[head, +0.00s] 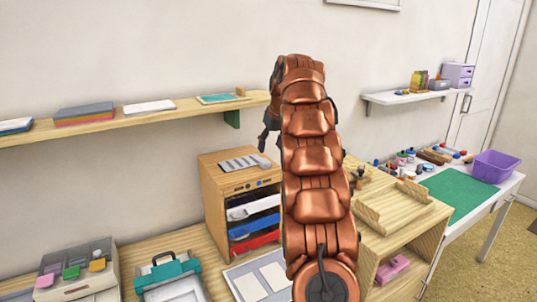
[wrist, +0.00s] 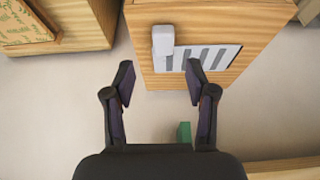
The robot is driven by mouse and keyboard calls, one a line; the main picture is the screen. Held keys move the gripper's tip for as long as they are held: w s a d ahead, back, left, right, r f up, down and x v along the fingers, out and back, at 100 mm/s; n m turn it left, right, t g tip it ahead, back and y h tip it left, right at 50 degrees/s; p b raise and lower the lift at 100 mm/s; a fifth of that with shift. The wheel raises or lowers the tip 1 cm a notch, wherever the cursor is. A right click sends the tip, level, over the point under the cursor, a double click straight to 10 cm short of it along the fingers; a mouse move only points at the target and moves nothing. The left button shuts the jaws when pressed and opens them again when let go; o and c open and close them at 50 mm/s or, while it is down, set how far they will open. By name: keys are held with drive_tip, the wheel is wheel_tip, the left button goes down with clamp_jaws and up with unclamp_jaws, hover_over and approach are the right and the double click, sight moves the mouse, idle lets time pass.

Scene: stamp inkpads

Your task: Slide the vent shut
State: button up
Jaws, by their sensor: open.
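The vent (head: 241,163) is a pale grey plate with several darker slots on top of the wooden cabinet (head: 214,190). Its light grey knob (head: 264,162) stands at the right end in the head view. In the wrist view the slotted plate (wrist: 220,55) lies to the right of the knob (wrist: 163,40). The slots look dark grey there. My gripper (head: 266,138) hangs above the cabinet top, partly hidden behind my arm. In the wrist view my gripper (wrist: 160,80) is open and empty, its fingertips apart, appearing just below the knob and not touching it.
A wall shelf (head: 150,122) with a green bracket (head: 232,119) runs behind the cabinet; the bracket also shows in the wrist view (wrist: 184,132). Coloured trays (head: 252,222) fill the cabinet front. A teal case (head: 168,270) stands at lower left. A wooden stand (head: 405,206) is at right.

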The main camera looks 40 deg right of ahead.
drive_tip(key=shift+v, duration=2.4)
drive_tip(key=s+a+f+g+y, duration=0.1)
drive_tip(key=s+a+f, duration=0.1)
drive_tip(key=a, duration=0.7)
drive_tip(key=s+a+f+g, duration=0.1)
drive_tip(key=s+a+f, duration=0.15)
drive_tip(key=a, duration=0.65)
drive_tip(key=s+a+f+g+y, duration=0.1)
drive_tip(key=s+a, duration=0.2)
drive_tip(key=a, duration=0.6)
drive_tip(key=s+a+f+n+g, duration=0.1)
drive_tip(key=s+a+f, duration=0.4)
drive_tip(key=s, duration=0.4)
drive_tip(key=s+a+f+n+g, duration=0.1)
drive_tip(key=s+a+f, duration=0.4)
drive_tip(key=s, duration=0.5)
drive_tip(key=s+a+f+n+g, duration=0.1)
drive_tip(key=s+a+f, duration=0.4)
drive_tip(key=s, duration=0.4)
drive_tip(key=shift+s+f+h, duration=0.35)
drive_tip(key=shift+f+h, duration=0.05)
drive_tip(key=shift+f, duration=0.05)
